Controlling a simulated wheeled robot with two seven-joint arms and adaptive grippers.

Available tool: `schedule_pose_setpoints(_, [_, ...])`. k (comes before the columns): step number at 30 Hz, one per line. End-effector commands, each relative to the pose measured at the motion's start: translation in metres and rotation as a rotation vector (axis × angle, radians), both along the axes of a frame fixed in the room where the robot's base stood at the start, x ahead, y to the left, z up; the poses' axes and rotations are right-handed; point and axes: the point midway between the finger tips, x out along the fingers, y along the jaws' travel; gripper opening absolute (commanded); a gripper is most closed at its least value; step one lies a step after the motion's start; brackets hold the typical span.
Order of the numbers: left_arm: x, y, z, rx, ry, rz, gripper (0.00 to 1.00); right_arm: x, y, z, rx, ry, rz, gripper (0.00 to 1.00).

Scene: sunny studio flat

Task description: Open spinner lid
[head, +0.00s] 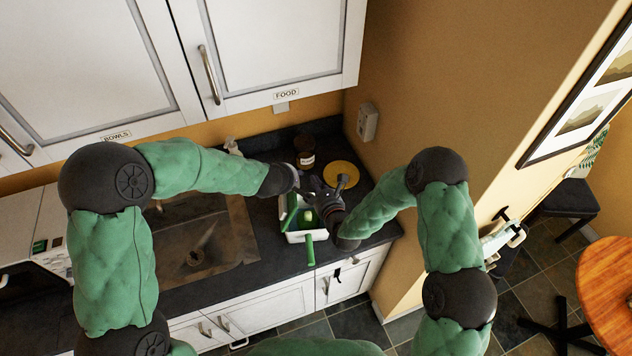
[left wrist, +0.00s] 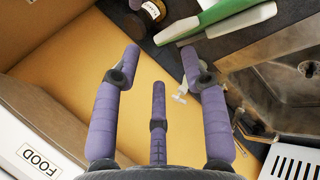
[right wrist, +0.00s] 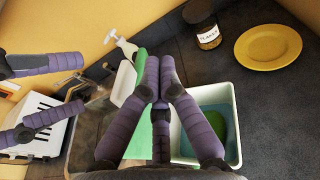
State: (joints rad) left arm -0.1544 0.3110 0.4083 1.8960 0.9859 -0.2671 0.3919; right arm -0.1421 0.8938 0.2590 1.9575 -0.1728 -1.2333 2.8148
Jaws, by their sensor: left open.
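A white box-shaped container (head: 293,237), which looks like the spinner, stands on the dark counter right of the sink. Its teal inside shows in the right wrist view, where its white rim (right wrist: 238,112) is clear. A green and white panel, perhaps the lid, stands tilted at its left (head: 291,206); it also shows in the left wrist view (left wrist: 235,14). My right gripper (right wrist: 159,76) is over the container, its fingers drawn together; any contact with the panel is hidden. My left gripper (left wrist: 160,65) is open, beside the panel, apparently empty.
A dark labelled jar (head: 305,158) and a yellow plate (head: 341,172) stand behind the container. The sink (head: 197,250) is at left. A pale bottle (head: 232,146) stands near the back wall. White cabinets (head: 282,45) hang above the counter.

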Motion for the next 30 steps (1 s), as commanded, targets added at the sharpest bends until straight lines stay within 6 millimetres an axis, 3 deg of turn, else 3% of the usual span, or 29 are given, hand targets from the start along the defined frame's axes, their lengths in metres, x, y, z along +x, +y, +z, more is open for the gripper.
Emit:
schedule_pose_setpoints(5, [-0.005, 0.03, -0.026, 0.263, -0.03, -0.335, 0.44, 0.0, 0.0, 0.0, 0.0, 0.001, 0.0, 0.0])
schedule_pose_setpoints(8, [-0.021, 0.045, -0.056, 0.399, -0.018, -0.554, 0.44, 0.0, 0.0, 0.0, 0.0, 0.001, 0.0, 0.0])
schedule_pose_setpoints(11, [-0.048, 0.058, -0.094, 0.495, 0.014, -0.772, 0.44, 0.0, 0.0, -0.001, 0.0, 0.001, 0.0, 0.0])
schedule_pose_setpoints(16, [-0.111, 0.068, -0.156, 0.556, 0.073, -1.096, 0.44, 0.0, 0.0, -0.001, 0.0, 0.001, 0.0, 0.0])
schedule_pose_setpoints(20, [-0.167, 0.063, -0.196, 0.527, 0.114, -1.269, 0.44, 0.0, 0.0, 0.0, 0.0, 0.001, 0.0, 0.0])
schedule_pose_setpoints(24, [-0.235, 0.041, -0.228, 0.431, 0.173, -1.341, 0.44, 0.0, 0.0, 0.0, 0.0, 0.001, 0.0, 0.0])
schedule_pose_setpoints(30, [-0.281, 0.016, -0.24, 0.328, 0.241, -1.259, 0.44, 0.0, 0.0, 0.0, 0.0, 0.001, 0.0, 0.0])
